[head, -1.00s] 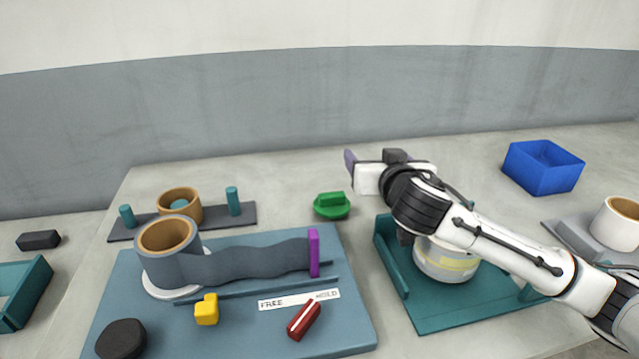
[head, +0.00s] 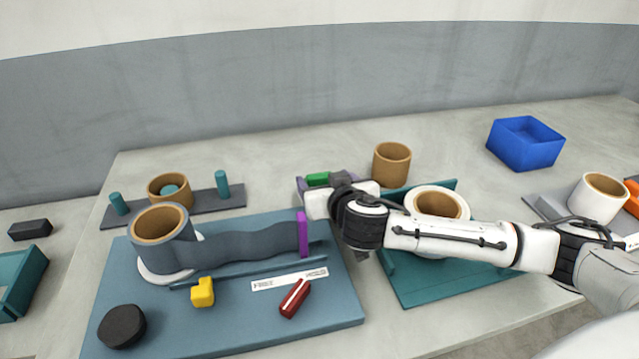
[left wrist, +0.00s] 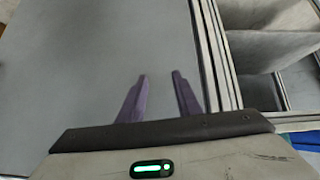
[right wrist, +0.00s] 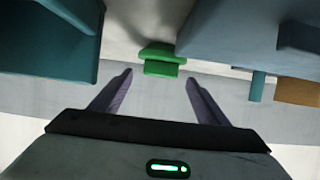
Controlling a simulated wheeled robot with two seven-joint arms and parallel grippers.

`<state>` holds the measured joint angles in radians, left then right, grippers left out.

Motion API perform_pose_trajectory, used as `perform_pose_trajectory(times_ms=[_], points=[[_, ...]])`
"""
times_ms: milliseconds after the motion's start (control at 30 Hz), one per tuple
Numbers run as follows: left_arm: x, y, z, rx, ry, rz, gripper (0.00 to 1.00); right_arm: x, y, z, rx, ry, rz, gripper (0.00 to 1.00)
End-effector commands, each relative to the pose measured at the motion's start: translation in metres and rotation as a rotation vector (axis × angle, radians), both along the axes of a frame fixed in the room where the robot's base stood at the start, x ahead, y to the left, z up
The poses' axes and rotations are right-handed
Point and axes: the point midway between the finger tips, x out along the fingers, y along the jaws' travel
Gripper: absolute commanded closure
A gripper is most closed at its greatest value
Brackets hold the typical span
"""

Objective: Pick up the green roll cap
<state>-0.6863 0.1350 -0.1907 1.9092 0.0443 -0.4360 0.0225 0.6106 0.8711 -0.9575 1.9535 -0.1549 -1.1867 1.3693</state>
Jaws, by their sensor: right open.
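The green roll cap (head: 317,179) shows only in part in the head view, behind my right gripper (head: 308,190). In the right wrist view the cap (right wrist: 160,58) has a raised grip bar and lies ahead of the fingertips, in line with the gap between them. My right gripper (right wrist: 158,80) is open and empty; I cannot tell its height above the table. My left gripper (left wrist: 161,78) shows only in its own wrist view. Its fingers are apart with nothing between them, over a plain grey surface.
The blue-grey board (head: 235,330) with a dark roll (head: 165,245) lies left of my right arm. A teal tray (head: 440,290) holding a white roll (head: 440,203) lies partly under the arm. A brown ring (head: 391,165) and a blue bin (head: 525,143) stand farther back.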

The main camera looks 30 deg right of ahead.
Motion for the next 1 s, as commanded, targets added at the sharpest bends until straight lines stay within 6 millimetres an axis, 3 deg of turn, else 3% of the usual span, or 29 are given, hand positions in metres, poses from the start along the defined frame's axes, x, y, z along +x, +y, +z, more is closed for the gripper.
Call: perform_pose_trajectory(times_ms=[133,400,667,1000], points=[[0.0003,0.0003,0.001,0.001,0.0,0.001,0.69,0.0135,-0.0032,-0.006,0.001,0.001,0.0,0.31],[0.0005,0.0005,0.001,0.001,-0.001,0.0,0.69,0.0153,-0.0038,-0.008,0.002,0.002,0.001,0.31],[0.0005,0.0006,0.001,0.001,-0.001,0.0,0.69,0.0152,-0.004,-0.0078,0.001,0.002,0.0,0.75],[0.0005,0.0004,0.0016,0.001,-0.001,0.0,0.69,0.0158,-0.004,0.0017,0.002,-0.002,0.0,0.76]])
